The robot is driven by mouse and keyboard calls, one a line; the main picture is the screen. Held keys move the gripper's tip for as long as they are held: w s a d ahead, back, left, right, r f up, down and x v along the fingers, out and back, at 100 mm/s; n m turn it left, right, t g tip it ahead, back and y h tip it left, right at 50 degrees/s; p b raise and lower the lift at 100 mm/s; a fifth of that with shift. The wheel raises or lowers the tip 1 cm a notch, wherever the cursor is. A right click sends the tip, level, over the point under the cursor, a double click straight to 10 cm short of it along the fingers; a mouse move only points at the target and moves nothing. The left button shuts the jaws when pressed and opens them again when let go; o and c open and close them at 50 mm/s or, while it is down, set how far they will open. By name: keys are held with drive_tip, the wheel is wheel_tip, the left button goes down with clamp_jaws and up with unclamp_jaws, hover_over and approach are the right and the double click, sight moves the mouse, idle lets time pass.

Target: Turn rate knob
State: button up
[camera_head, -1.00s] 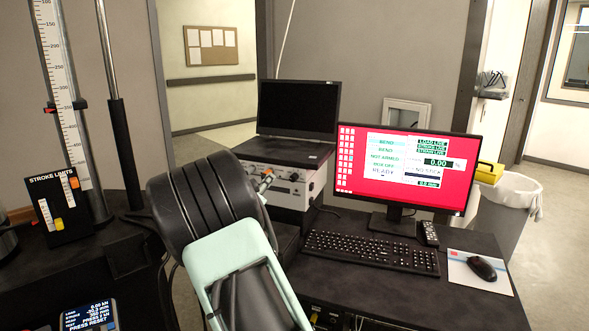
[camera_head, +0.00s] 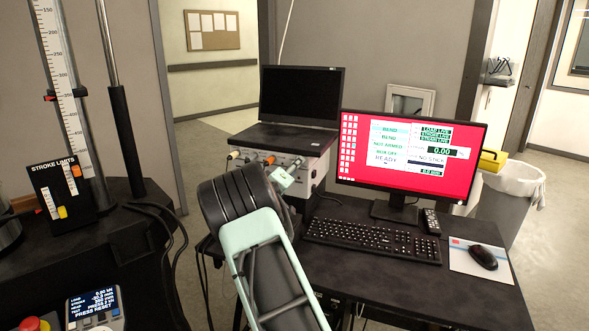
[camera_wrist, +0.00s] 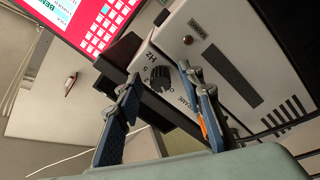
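A dark round knob (camera_wrist: 160,79) with a white dial scale and "HZ" lettering shows in the wrist view, on the pale face of an instrument box (camera_wrist: 210,60). My gripper (camera_wrist: 161,74) is open and empty. Its two fingers stand to the left and right of the knob in the picture; I cannot tell whether either touches it. In the head view the box (camera_head: 318,172) sits under a laptop, and my arm covers part of its front. The knob cannot be made out there.
The laptop (camera_head: 300,95) rests on the box. A red-screened monitor (camera_head: 410,160), keyboard (camera_head: 372,240), handset (camera_head: 431,221) and mouse (camera_head: 483,257) are to the right on the black desk. A stroke-limits panel (camera_head: 62,195) stands left. Orange and pale connectors and cables are near the box front.

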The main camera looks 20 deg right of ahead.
drive_tip(key=shift+w+d, duration=0.15)
clamp_jaws()
drive_tip(key=shift+m, duration=0.3)
drive_tip(key=shift+w+m+b, duration=0.1)
drive_tip(key=shift+m+b, duration=4.5)
drive_tip(key=shift+m, duration=4)
drive_tip(key=shift+r, duration=0.1)
